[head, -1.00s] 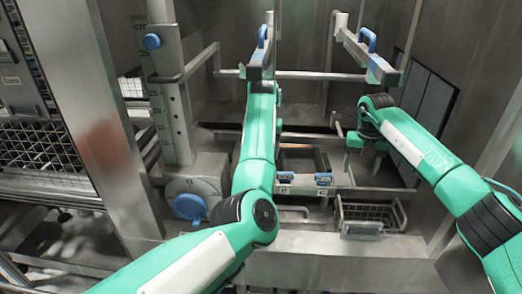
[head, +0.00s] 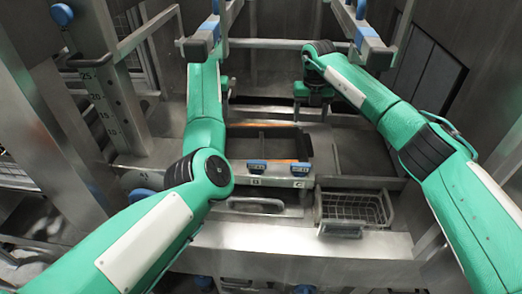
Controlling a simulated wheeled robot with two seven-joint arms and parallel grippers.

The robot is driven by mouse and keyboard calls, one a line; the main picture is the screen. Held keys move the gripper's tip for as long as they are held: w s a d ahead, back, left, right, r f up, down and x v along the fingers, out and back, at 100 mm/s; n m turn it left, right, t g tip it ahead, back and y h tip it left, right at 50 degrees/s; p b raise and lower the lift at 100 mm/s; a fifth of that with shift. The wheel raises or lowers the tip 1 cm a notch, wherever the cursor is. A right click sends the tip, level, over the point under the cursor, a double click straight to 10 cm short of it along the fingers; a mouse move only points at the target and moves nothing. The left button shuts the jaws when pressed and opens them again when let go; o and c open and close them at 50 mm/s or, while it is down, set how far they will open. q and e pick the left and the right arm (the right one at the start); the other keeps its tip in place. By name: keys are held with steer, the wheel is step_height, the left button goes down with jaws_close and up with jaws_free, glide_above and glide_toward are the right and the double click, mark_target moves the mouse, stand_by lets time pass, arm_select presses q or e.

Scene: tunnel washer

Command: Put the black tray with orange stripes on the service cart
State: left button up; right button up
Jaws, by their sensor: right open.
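The black tray with orange stripes (head: 270,144) lies in the recess of the machine, behind the front ledge. Its orange edges show at the back and at the right front; its left side is close to my left arm. My right gripper (head: 314,108) points down behind and to the right of the tray, apart from it. It is open and looks empty, but its fingertips are small and dark. My left forearm rises on the left of the tray, and its gripper is hidden. I cannot make out a service cart.
A wire basket (head: 353,207) sits at the front right of the ledge. Two blue-topped catches (head: 278,168) stand at the tray's front edge. Metal rails (head: 205,40) with blue ends hang over the recess, and a post (head: 110,105) stands at the left.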

mark_target(306, 142)
arm_select(q)
step_height(306, 142, down, 13)
steer(key=shift+f, duration=0.1)
arm_select(e)
step_height(306, 142, down, 13)
steer(key=shift+f, duration=0.1)
arm_select(q)
steer(key=c, duration=1.2)
arm_select(e)
steer(key=c, duration=1.2)
